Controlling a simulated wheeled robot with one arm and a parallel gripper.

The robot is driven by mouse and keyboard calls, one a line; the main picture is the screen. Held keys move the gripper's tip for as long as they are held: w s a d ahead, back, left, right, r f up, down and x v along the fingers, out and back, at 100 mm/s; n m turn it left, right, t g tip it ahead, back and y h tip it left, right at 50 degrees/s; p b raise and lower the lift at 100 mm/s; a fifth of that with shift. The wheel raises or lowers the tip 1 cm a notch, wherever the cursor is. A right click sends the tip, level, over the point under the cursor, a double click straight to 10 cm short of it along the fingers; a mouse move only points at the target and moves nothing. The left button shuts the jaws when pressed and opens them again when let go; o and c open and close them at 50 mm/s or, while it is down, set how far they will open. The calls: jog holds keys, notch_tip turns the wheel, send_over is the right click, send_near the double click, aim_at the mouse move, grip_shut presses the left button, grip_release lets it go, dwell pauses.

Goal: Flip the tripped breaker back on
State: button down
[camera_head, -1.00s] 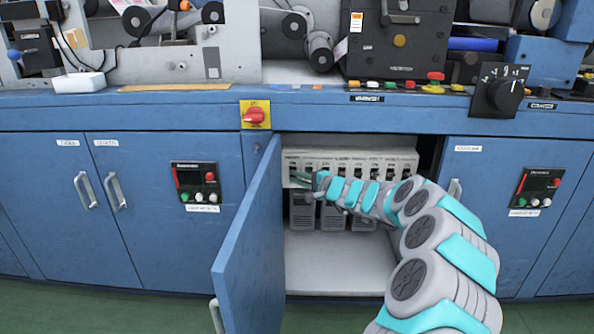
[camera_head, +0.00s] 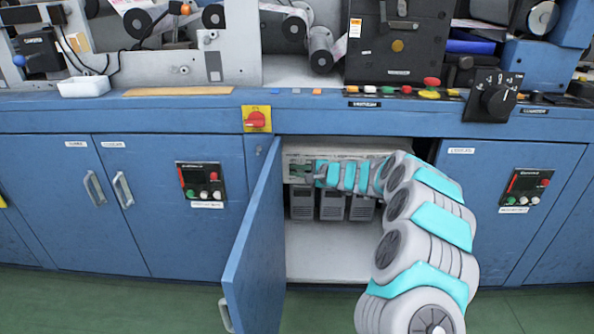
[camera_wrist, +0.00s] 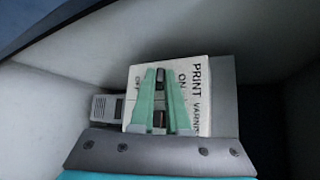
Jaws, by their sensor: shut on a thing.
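The breaker row (camera_head: 345,150) is a pale strip inside the open blue cabinet, and my arm hides most of it. My gripper (camera_head: 300,171) is at the left end of the row. In the wrist view, the white breaker face (camera_wrist: 203,112) reads "PRINT VARN..." with "ON" and "OFF" marks. My gripper's two green fingers (camera_wrist: 160,80) lie over this face, shut on the small dark breaker lever (camera_wrist: 159,117) between them. The fingers partly cover the lever, and I cannot tell which way it is thrown.
The open cabinet door (camera_head: 255,245) stands close to the left of my arm. Grey drive units (camera_head: 331,205) sit below the breakers, above a bare cabinet floor (camera_head: 325,258).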

jog(key=c, duration=0.9)
grip_release()
jog(key=v, duration=0.7)
jog(key=shift+s+d+b, duration=0.2)
jog(key=shift+s+b, duration=0.1)
jog(key=shift+b, duration=0.15)
jog(key=shift+r, duration=0.1)
